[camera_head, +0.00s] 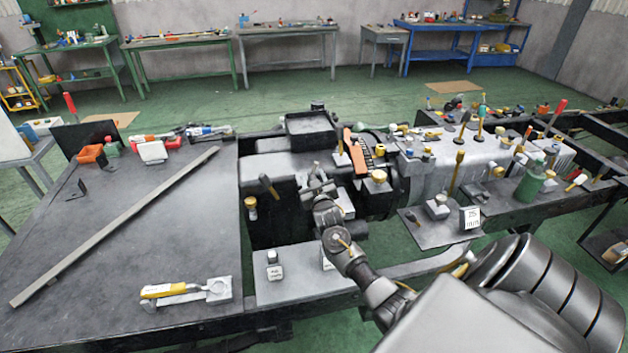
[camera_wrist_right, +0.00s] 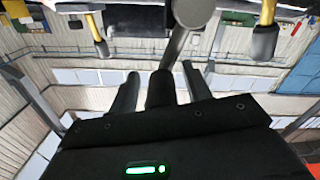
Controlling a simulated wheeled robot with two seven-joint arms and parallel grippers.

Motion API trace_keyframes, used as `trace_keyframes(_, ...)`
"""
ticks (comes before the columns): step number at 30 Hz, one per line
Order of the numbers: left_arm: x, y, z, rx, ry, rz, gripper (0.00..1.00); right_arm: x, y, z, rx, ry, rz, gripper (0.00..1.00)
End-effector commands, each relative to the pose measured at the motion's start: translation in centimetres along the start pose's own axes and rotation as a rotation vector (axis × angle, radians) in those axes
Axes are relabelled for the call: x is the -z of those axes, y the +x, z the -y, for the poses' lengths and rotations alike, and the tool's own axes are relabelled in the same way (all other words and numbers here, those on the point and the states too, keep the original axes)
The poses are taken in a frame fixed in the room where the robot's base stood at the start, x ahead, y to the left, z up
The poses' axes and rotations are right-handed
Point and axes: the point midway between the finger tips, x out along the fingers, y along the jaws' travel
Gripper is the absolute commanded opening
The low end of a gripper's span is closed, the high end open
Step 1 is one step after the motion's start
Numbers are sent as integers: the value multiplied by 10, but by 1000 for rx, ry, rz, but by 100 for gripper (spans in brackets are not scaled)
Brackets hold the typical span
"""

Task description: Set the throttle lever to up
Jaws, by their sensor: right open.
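My right gripper (camera_head: 318,182) is open over the dark middle of the chassis. In the right wrist view its two fingers (camera_wrist_right: 160,85) are apart, and a grey lever with a round end (camera_wrist_right: 193,12) shows at or just beyond the gap between them. I cannot tell whether they touch it. Two yellow levers with dark ends, one on the left (camera_wrist_right: 97,35) and one on the right (camera_wrist_right: 265,35), flank it. No label shows which lever is the throttle lever. In the head view, a dark-handled lever (camera_head: 268,185) stands left of the gripper. My left gripper is not in view.
An orange slotted piece (camera_head: 357,150) and a yellow-topped block (camera_head: 379,177) stand right of the gripper. Several upright levers and knobs crowd the grey housing (camera_head: 430,155). A dark bench top (camera_head: 130,250) at left holds a long bar and a yellow-handled tool (camera_head: 165,291).

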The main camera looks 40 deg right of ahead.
Motion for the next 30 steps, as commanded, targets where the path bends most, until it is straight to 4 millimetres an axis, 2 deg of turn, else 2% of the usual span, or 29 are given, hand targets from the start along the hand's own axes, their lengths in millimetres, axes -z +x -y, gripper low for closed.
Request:
trace_keyframes(5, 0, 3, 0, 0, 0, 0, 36, -2, -10, 1, 2, 0, 0, 49)
trace_keyframes(15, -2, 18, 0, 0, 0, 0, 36, -4, -74, -1, -1, 2, 0, 49)
trace_keyframes(19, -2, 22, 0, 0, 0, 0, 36, -3, -94, -1, -1, 2, 1, 49)
trace_keyframes(24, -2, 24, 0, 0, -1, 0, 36, -2, -106, -2, -2, 1, 1, 49)
trace_keyframes(30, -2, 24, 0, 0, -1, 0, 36, -1, -108, -2, -3, 0, 2, 49)
